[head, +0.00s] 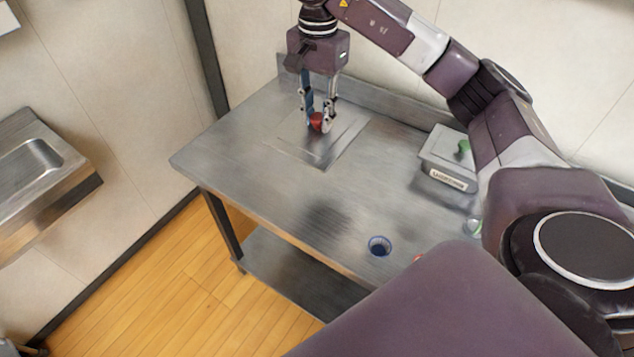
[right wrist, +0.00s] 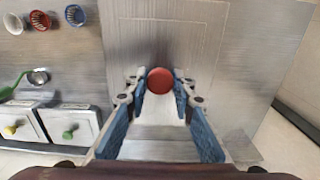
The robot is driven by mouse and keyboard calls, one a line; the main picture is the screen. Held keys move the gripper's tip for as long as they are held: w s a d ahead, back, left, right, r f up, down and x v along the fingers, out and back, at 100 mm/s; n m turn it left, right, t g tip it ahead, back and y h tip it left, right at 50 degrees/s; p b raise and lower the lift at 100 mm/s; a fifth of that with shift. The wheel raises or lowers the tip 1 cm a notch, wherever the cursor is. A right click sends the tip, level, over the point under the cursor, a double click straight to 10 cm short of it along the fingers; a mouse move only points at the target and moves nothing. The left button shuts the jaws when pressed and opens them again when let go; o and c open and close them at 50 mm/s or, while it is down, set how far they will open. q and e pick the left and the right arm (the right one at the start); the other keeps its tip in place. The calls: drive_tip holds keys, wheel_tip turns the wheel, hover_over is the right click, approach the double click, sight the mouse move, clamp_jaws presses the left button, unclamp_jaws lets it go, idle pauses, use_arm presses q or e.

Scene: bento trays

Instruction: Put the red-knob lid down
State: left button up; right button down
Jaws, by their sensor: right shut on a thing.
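The red knob (head: 317,122) of the lid is between the fingertips of my right gripper (head: 318,116), near the back left of the steel table. In the right wrist view the red knob (right wrist: 160,80) shows round between the blue-padded fingers of that gripper (right wrist: 160,86), which is shut on it. A flat grey square plate (head: 345,132) lies under the gripper in the head view. I cannot tell lid from plate by edge there, nor whether the lid touches the surface. My left gripper is not in view.
A grey lidded box with a green knob (head: 447,158) stands at the table's right; the wrist view also shows a yellow-knob box (right wrist: 20,128). A blue cup (head: 380,246) is near the front edge, with red (right wrist: 40,20) and white (right wrist: 14,23) cups beside. The table's middle is clear.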

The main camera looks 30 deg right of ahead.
sight(317, 131)
wheel_tip(317, 131, down, 14)
drive_tip(key=shift+a+f+p, duration=0.1)
drive_tip(key=shift+f+p, duration=0.1)
drive_tip(key=shift+p, duration=0.85)
drive_tip(key=shift+f+p, duration=0.45)
drive_tip(key=shift+f, duration=2.05)
drive_tip(key=c, duration=1.7)
unclamp_jaws()
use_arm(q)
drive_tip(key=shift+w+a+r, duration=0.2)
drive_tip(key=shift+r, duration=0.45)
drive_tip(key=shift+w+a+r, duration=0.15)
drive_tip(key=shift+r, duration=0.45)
use_arm(e)
drive_tip(key=shift+o, duration=0.2)
drive_tip(key=shift+w+r, duration=0.1)
drive_tip(key=shift+r, duration=0.35)
use_arm(q)
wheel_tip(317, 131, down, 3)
drive_tip(key=b, duration=0.3)
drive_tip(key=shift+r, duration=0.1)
use_arm(e)
wheel_tip(317, 131, up, 11)
drive_tip(key=shift+r, duration=0.2)
